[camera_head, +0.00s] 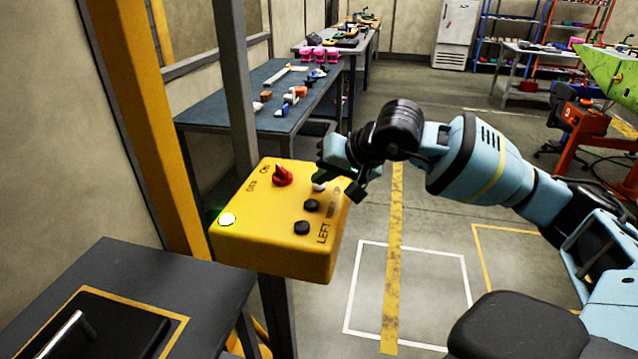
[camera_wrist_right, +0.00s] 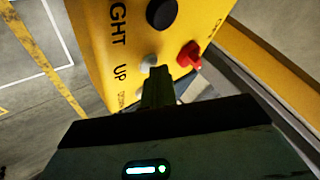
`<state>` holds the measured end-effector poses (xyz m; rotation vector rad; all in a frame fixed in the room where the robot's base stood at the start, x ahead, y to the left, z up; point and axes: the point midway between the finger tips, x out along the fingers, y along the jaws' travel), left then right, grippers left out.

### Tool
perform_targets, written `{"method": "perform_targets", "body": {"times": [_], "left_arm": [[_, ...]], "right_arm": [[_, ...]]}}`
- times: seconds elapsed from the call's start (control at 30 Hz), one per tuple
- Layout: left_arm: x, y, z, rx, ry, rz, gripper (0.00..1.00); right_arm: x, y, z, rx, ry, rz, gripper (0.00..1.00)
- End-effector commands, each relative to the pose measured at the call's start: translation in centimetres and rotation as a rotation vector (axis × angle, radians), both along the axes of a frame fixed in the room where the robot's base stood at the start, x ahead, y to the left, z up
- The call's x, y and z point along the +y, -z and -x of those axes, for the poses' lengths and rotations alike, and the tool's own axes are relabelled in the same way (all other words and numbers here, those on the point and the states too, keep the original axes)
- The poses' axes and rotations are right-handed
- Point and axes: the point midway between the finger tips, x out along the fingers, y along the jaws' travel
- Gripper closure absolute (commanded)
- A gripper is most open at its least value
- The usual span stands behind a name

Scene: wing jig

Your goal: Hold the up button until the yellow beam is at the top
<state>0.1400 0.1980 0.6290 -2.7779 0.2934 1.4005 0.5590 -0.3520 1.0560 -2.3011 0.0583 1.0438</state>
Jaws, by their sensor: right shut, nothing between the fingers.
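The yellow control box (camera_head: 275,262) has a red knob (camera_head: 282,175), a lit green lamp (camera_head: 227,219) and black buttons (camera_head: 312,205). A yellow upright (camera_head: 150,130) stands behind the box; I cannot make out a separate moving beam. My left gripper is out of view.
A dark table (camera_head: 205,287) stands at the front left, close to the box. A grey post (camera_head: 235,90) rises behind the box. A blue-topped workbench (camera_head: 225,107) with small parts stands further back. The floor right of the box is open, with painted lines.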

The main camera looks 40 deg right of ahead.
Motion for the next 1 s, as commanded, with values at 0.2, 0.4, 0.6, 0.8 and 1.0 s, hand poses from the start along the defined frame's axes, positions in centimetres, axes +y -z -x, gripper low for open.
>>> {"method": "perform_targets", "body": {"times": [0.2,0.4,0.6,0.8,1.0], "left_arm": [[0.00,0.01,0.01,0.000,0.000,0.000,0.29],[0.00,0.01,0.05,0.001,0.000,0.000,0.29],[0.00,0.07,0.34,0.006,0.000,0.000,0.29],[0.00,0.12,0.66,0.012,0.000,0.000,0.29],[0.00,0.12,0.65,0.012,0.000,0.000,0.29]], "right_arm": [[0.02,0.12,0.03,0.002,-0.001,0.000,1.00],[0.01,0.12,0.02,0.003,0.000,0.001,1.00],[0.01,0.12,0.02,0.003,0.000,0.001,1.00],[0.01,0.12,0.02,0.003,0.000,0.001,1.00],[0.01,0.12,0.02,0.003,0.000,0.001,1.00]]}}
